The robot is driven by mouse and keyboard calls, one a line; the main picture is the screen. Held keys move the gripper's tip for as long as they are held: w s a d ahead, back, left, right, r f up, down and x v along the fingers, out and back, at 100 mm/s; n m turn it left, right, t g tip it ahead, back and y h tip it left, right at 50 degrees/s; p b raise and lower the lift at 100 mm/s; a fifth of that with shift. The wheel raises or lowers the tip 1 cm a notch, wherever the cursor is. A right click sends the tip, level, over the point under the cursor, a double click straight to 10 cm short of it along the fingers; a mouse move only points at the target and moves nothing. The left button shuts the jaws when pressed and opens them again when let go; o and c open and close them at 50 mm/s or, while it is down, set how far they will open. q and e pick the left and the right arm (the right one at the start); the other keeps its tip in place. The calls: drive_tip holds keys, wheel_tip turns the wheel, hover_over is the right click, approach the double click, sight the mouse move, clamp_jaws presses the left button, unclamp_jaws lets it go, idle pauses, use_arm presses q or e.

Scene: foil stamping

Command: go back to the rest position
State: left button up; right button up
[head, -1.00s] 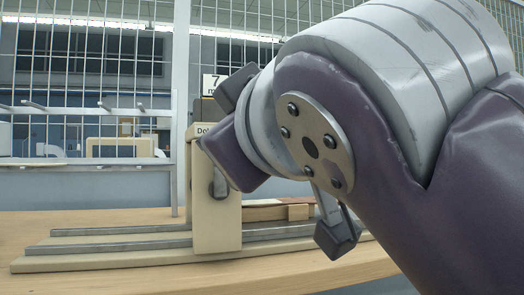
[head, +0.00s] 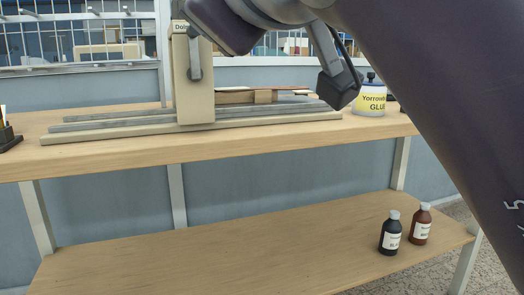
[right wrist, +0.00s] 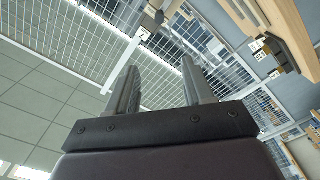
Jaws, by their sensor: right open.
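My right arm (head: 430,110) comes in from the right of the head view and crosses the upper right, in front of the workbench. In the right wrist view my right gripper (right wrist: 161,82) is open, its two dark fingers wide apart with nothing between them. My left gripper is in neither view.
The wooden bench (head: 300,143) bears a beige machine (head: 190,80) on long rails and a glue tub (head: 370,98). A dark bottle (head: 390,235) and a brown bottle (head: 421,225) stand on the lower shelf (head: 220,240), which is otherwise mostly clear. A mesh fence (right wrist: 70,40) shows in the right wrist view.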

drive_tip(key=w+a+f+m+y+p, duration=0.2)
drive_tip(key=a+m, duration=0.5)
drive_tip(key=m, duration=1.1)
drive_tip(key=w+a+f+m+y+p, duration=0.1)
drive_tip(key=w+a+f+m+y, duration=0.35)
drive_tip(key=m, duration=1.35)
wheel_tip(320, 180, down, 15)
drive_tip(key=w+a+n+g+h+p, duration=0.25)
drive_tip(key=n+g, duration=0.25)
drive_tip(key=n, duration=0.9)
drive_tip(key=d+f+n+g+h+p, duration=0.25)
drive_tip(key=d+f+n, duration=0.35)
drive_tip(key=f, duration=0.5)
drive_tip(key=d+f+n+g+h+p, duration=0.1)
drive_tip(key=d+f+n+g+h, duration=0.25)
drive_tip(key=d+f, duration=0.55)
drive_tip(key=s+d+f+n+g+h+p, duration=0.1)
drive_tip(key=s+d+f+g+h+p, duration=0.1)
drive_tip(key=s+d+f, duration=0.4)
drive_tip(key=s+d+f+n+g+h+p, duration=0.1)
drive_tip(key=s+d+f+g+h, duration=0.15)
drive_tip(key=d, duration=0.45)
drive_tip(key=s+d+r+m+p, duration=0.3)
drive_tip(key=d+r+p, duration=0.1)
drive_tip(key=d+p, duration=0.35)
wheel_tip(320, 180, up, 34)
drive_tip(key=p, duration=3.3)
drive_tip(key=shift+f+p, duration=0.15)
drive_tip(key=shift+p, duration=0.15)
